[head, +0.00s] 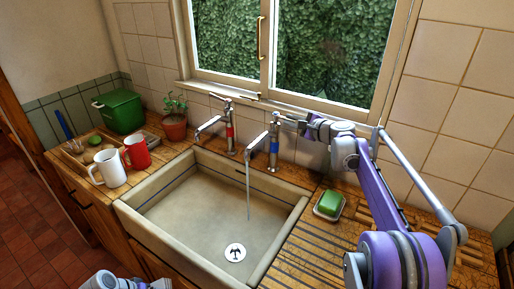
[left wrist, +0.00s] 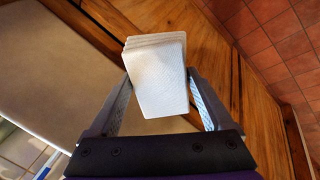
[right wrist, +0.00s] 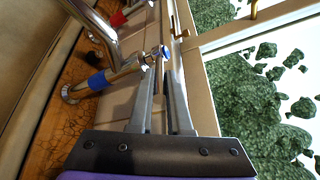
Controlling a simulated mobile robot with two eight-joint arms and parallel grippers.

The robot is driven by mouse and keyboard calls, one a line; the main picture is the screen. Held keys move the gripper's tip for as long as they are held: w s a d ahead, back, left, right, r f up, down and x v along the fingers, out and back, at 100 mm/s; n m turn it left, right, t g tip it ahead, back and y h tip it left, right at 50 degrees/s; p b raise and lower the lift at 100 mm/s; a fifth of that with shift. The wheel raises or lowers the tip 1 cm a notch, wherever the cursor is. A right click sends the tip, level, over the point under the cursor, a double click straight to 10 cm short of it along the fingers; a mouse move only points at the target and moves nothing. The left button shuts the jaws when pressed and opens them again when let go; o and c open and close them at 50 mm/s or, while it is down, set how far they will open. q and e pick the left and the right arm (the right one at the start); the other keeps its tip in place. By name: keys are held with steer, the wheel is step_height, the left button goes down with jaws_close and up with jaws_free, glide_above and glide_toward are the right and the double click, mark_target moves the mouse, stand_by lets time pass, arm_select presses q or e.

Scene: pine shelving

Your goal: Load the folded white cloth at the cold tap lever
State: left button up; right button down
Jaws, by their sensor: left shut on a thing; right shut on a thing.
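The folded white cloth (left wrist: 160,70) is held between the fingers of my left gripper (left wrist: 160,95), which is shut on it. In the head view my left gripper (head: 130,283) is only partly seen at the bottom edge, in front of the sink. The cold tap (head: 273,150) has a blue band, and a thin stream of water runs from its spout. My right gripper (head: 290,119) is at the top of this tap, at its lever. In the right wrist view the fingers (right wrist: 164,70) are close together at the blue-tipped lever end (right wrist: 164,52) and shut on it.
The stone sink (head: 150,225) is empty apart from the running water. The red-banded tap (head: 230,135) stands left of the cold tap. Green soap (head: 330,202) sits on a dish at right. White (head: 108,168) and red (head: 137,153) mugs, a plant (head: 174,122) and a green bin (head: 120,110) stand left.

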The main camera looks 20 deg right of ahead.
steer(key=c, duration=0.9)
jaws_free()
steer(key=shift+o, duration=0.2)
arm_select(q)
steer(key=shift+s+f+b, duration=0.3)
steer(key=shift+f+b, duration=0.25)
steer(key=shift+f, duration=0.25)
arm_select(e)
steer(key=v, duration=1.2)
